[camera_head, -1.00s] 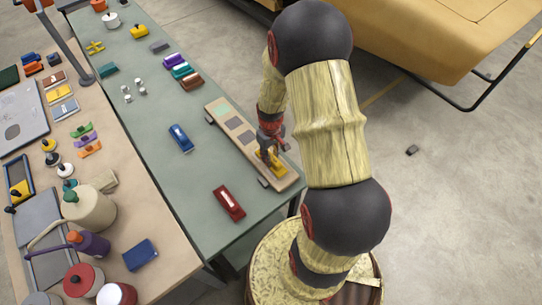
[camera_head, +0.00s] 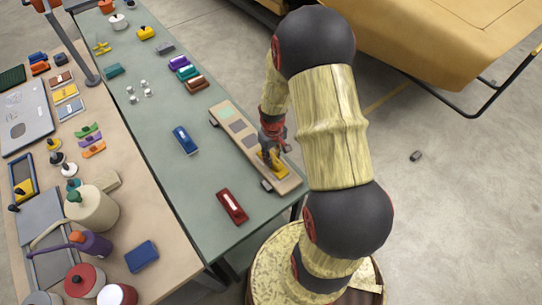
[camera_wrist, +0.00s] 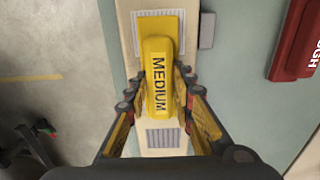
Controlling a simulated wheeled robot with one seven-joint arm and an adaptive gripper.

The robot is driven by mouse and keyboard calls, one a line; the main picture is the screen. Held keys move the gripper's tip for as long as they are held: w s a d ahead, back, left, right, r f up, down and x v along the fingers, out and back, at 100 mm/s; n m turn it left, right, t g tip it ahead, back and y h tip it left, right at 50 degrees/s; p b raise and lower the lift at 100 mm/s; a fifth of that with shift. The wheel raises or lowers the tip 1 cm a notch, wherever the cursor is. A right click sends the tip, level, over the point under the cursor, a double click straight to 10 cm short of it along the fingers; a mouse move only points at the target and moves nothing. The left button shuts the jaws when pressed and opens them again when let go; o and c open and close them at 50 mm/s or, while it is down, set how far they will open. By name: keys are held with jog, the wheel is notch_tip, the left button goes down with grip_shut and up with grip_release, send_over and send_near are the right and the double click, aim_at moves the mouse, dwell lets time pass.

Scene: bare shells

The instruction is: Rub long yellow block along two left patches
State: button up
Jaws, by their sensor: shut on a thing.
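The long yellow block (camera_wrist: 158,75), labelled MEDIUM, is between the fingers of my gripper (camera_wrist: 160,98), which is shut on it. In the head view the block (camera_head: 272,162) is low over the near right end of a long tan board (camera_head: 257,156); I cannot tell whether it touches. The board has a row of patches: a greenish one (camera_head: 225,112) at the far left end, then a grey one (camera_head: 236,126) and another grey one (camera_head: 248,140). In the wrist view the block partly covers a striped patch (camera_wrist: 138,35), and a grey patch (camera_wrist: 162,138) shows below it.
A red block (camera_head: 232,206) and a blue block (camera_head: 185,140) lie on the green table (camera_head: 150,105). Purple, teal and brown blocks (camera_head: 188,73) stand farther back. Small metal pieces (camera_head: 140,92) stand left of them. A tan table (camera_head: 95,170) on the left is crowded.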

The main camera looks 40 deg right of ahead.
jog(key=shift+s+a+f, duration=0.1)
jog(key=shift+s+a, duration=0.05)
jog(key=shift+s, duration=0.8)
jog(key=shift+w, duration=0.7)
jog(key=shift+w+r, duration=0.15)
jog(key=shift+r, duration=0.05)
jog(key=shift+w+r+p, duration=0.1)
jog(key=shift+r+p, duration=0.15)
jog(key=shift+p, duration=0.1)
notch_tip(320, 180, up, 6)
jog(key=p, duration=0.4)
jog(key=shift+r, duration=0.2)
